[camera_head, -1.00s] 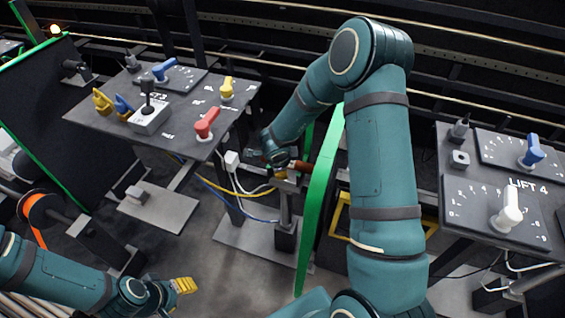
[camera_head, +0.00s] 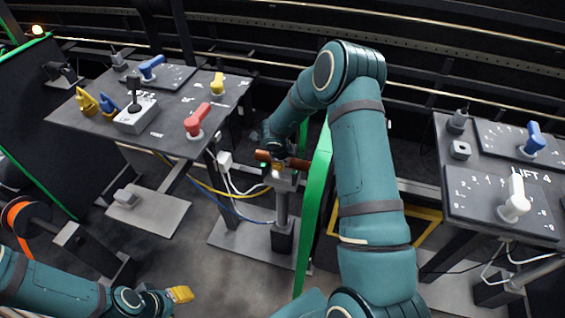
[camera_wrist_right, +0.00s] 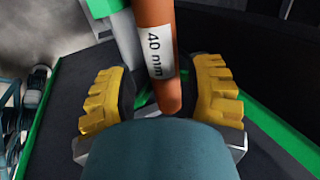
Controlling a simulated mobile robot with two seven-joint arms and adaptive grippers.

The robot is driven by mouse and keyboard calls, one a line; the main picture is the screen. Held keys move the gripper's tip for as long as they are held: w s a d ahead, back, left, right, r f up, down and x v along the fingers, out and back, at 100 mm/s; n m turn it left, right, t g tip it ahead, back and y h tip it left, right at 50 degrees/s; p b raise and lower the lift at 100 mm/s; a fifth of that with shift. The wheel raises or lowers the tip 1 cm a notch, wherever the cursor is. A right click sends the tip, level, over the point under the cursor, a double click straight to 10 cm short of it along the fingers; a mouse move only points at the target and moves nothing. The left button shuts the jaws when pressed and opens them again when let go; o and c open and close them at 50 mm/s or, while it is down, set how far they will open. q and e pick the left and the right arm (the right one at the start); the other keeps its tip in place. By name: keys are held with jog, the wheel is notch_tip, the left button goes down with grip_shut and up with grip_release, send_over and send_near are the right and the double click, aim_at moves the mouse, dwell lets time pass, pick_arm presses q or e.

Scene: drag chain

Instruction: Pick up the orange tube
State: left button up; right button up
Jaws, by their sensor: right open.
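The orange tube (camera_wrist_right: 157,48) has a white "40 mm" label and shows in the right wrist view between the two yellow fingers of my right gripper (camera_wrist_right: 162,95). The fingers are apart, with a gap on both sides of the tube. In the head view the tube (camera_head: 264,156) lies roughly level at the top of a grey post, with my right gripper (camera_head: 277,163) at it and partly hiding it. My left gripper (camera_head: 181,294) has yellow fingers at the lower left, away from the tube; its opening is too small to judge.
A green-edged panel (camera_head: 313,205) stands just right of the post (camera_head: 282,215). A dark console (camera_head: 165,125) with coloured levers is at the left. Another console (camera_head: 485,190) with a white and a blue lever is at the right. Cables hang left of the post.

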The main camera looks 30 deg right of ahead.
jog(key=x, duration=0.1)
jog(key=b+x, duration=0.1)
jog(key=x, duration=0.3)
jog(key=shift+w+a, duration=0.1)
jog(key=shift+w, duration=0.2)
jog(key=c, duration=0.9)
grip_shut()
jog(key=shift+r, duration=0.1)
